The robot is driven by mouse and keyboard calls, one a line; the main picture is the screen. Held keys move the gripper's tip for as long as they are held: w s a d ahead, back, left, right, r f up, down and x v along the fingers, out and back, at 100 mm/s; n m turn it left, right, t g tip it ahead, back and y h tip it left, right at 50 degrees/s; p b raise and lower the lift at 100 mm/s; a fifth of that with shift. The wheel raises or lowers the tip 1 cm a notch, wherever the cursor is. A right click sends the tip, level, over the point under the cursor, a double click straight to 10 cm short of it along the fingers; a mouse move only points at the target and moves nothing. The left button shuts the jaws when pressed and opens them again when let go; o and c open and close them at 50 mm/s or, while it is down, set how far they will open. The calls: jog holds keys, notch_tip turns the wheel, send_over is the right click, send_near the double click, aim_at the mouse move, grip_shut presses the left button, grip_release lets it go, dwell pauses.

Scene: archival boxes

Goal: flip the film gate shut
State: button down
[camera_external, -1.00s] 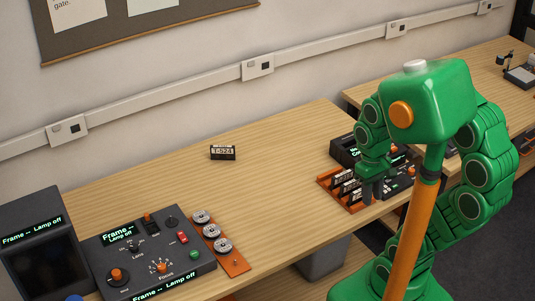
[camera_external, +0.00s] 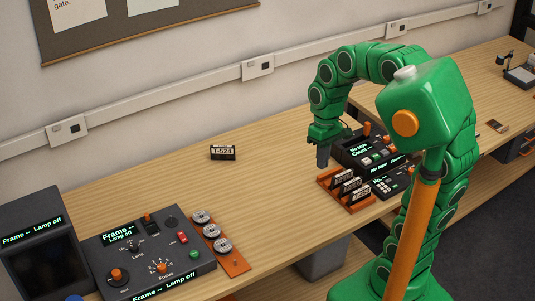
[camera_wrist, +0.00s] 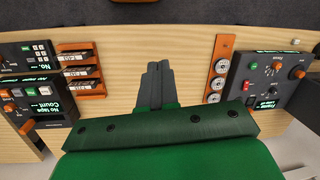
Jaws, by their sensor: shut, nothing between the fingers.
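The dark film reader panel (camera_external: 150,247) stands at the front left of the bench, with an orange-tipped lever (camera_external: 148,217) near its back edge and displays reading "Frame -- Lamp off". I cannot tell which part is the film gate or how it stands. The panel also shows at the right of the wrist view (camera_wrist: 270,85). My gripper (camera_external: 323,160) is shut and empty, pointing down above the bench just left of the orange rack. In the wrist view its fingers (camera_wrist: 158,70) are together over bare wood, between rack and reels.
An orange rack (camera_external: 330,184) of labelled cassettes and a dark console (camera_external: 362,152) stand right of my gripper. An orange strip (camera_external: 236,265) with three reels lies beside the reader. A "T-524" cassette (camera_external: 223,153) lies towards the back.

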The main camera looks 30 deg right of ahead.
aim_at(147, 217)
jog(key=w+a+f+n+y, duration=0.1)
jog(key=w+a+n, duration=0.1)
jog(key=w+a, duration=0.5)
jog(key=w+a+f+n+y, duration=0.1)
jog(key=w+a, duration=0.2)
jog(key=w, duration=0.7)
jog(key=w+a+n+y, duration=0.1)
jog(key=w+a+n, duration=0.1)
jog(key=w+a, duration=0.55)
jog(key=w+a+f+n+g+y, duration=0.1)
jog(key=w+a+f+n, duration=0.5)
jog(key=w+a+f, duration=0.8)
jog(key=shift+w+a+n+y, duration=0.3)
jog(key=shift+w+a+y, duration=0.45)
jog(key=shift+a, duration=1.1)
jog(key=shift+g, duration=0.3)
jog(key=x, duration=1)
jog(key=shift+s+a, duration=0.2)
jog(key=shift+s, duration=0.25)
jog(key=shift+s+a, duration=0.35)
jog(key=shift+s, duration=0.3)
jog(key=shift+s+a, duration=0.3)
jog(key=shift+s, duration=0.3)
